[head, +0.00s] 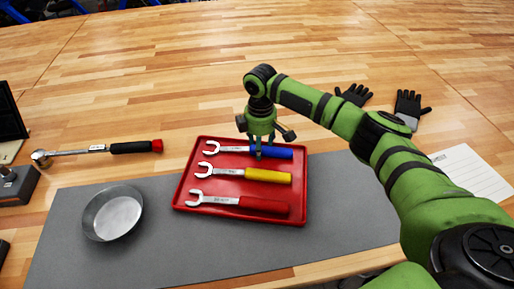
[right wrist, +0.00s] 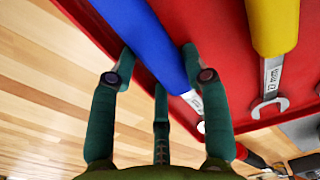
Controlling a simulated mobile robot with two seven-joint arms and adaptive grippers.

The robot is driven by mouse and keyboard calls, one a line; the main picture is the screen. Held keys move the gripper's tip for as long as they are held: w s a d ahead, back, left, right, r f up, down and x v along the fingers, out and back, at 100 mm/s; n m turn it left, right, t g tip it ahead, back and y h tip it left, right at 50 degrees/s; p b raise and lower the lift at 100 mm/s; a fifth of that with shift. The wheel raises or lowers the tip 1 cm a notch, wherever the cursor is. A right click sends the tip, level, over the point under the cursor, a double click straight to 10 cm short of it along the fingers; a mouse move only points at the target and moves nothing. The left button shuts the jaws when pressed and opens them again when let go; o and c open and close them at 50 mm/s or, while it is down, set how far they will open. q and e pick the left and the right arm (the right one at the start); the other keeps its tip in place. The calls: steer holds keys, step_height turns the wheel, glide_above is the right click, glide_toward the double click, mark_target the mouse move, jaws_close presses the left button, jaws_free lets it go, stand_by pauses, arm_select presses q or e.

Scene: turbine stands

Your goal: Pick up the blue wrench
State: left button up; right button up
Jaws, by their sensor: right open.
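The blue wrench (head: 272,152) lies at the far side of the red tray (head: 186,186), its open jaw to the left and its blue handle to the right. My right gripper (head: 258,152) is over the blue wrench, near where handle and metal meet. In the right wrist view the blue handle (right wrist: 140,42) runs between the open fingers of my right gripper (right wrist: 158,68). I cannot tell whether the fingers touch it. My left gripper is not in view.
A yellow wrench (head: 268,175) and a red wrench (head: 264,205) lie nearer in the same tray. A metal bowl (head: 112,214) stands left on the grey mat (head: 160,262). A ratchet (head: 130,148) lies farther left. Gloves (head: 408,106) and paper (head: 470,172) lie right.

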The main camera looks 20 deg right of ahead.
jaws_close()
steer(key=shift+r, duration=0.1)
steer(key=shift+w+r, duration=0.1)
steer(key=shift+r, duration=0.2)
step_height(320, 180, up, 3)
steer(key=shift+r+b, duration=0.2)
steer(key=shift+b, duration=0.6)
arm_select(q)
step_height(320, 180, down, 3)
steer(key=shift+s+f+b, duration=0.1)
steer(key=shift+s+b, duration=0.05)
steer(key=shift+b, duration=0.65)
arm_select(e)
steer(key=s+r, duration=0.7)
steer(key=s, duration=0.4)
steer(key=shift+s, duration=0.4)
